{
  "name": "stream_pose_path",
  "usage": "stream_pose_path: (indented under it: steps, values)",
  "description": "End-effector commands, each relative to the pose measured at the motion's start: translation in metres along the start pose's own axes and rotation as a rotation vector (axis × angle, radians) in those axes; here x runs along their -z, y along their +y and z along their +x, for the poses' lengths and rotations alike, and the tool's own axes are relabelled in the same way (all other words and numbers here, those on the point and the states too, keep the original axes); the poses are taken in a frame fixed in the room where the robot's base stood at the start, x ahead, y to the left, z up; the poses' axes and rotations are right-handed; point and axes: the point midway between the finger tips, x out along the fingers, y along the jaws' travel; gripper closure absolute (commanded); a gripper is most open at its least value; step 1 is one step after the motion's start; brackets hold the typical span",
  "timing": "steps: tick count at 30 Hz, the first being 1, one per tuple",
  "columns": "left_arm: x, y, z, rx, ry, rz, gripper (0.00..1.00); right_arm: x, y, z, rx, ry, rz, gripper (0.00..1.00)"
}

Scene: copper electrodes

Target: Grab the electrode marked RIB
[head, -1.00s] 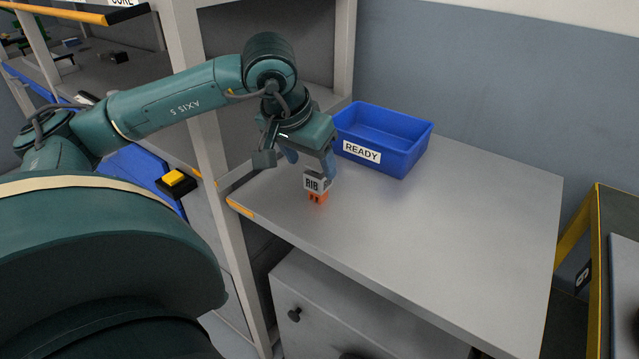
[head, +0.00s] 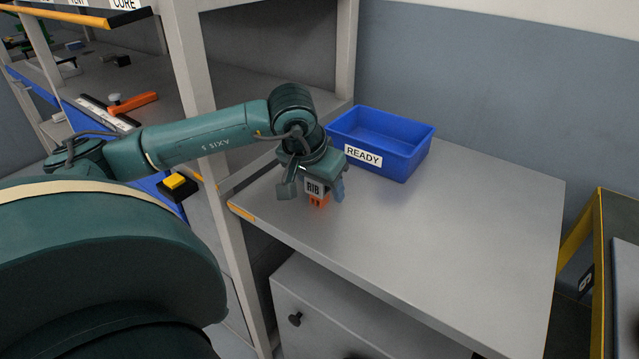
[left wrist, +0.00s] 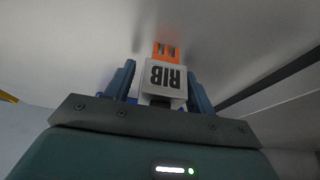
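The electrode marked RIB (head: 315,190) stands on the grey table near its left edge. The gripper (left wrist: 160,76) is open there, with a gap at the left finger; the right finger is very close to the block. My right gripper is out of view.
A blue bin labelled READY (head: 398,163) stands behind and right of the electrode. A shelf post (head: 200,120) rises left of the table. The table's middle and right (head: 460,240) are clear. An orange-handled tool (head: 135,102) lies on the far left surface.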

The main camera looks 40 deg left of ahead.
Motion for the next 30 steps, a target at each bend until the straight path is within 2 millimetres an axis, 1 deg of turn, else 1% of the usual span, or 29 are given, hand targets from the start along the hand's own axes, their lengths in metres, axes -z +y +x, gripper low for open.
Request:
stream_pose_path:
  steps: [1, 2, 19, 20, 30]
  values:
    - [0.0001, 0.0, -0.0003, 0.0, 0.0, 0.0, 0.5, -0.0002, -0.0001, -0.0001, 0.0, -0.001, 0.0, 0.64]
    - [0.0001, 0.0, -0.0003, 0.0, 0.0, 0.0, 0.52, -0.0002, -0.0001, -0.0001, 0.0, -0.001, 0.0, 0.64]
    - [0.0002, 0.0, -0.0006, 0.0, 0.001, 0.0, 0.99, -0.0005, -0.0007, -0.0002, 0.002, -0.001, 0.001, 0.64]
    - [0.0002, 0.0, -0.0006, 0.0, 0.001, 0.0, 1.0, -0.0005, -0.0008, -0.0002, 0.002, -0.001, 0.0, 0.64]
    - [0.0031, -0.0001, -0.005, -0.001, 0.007, -0.001, 1.0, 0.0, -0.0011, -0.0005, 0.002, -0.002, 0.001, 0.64]
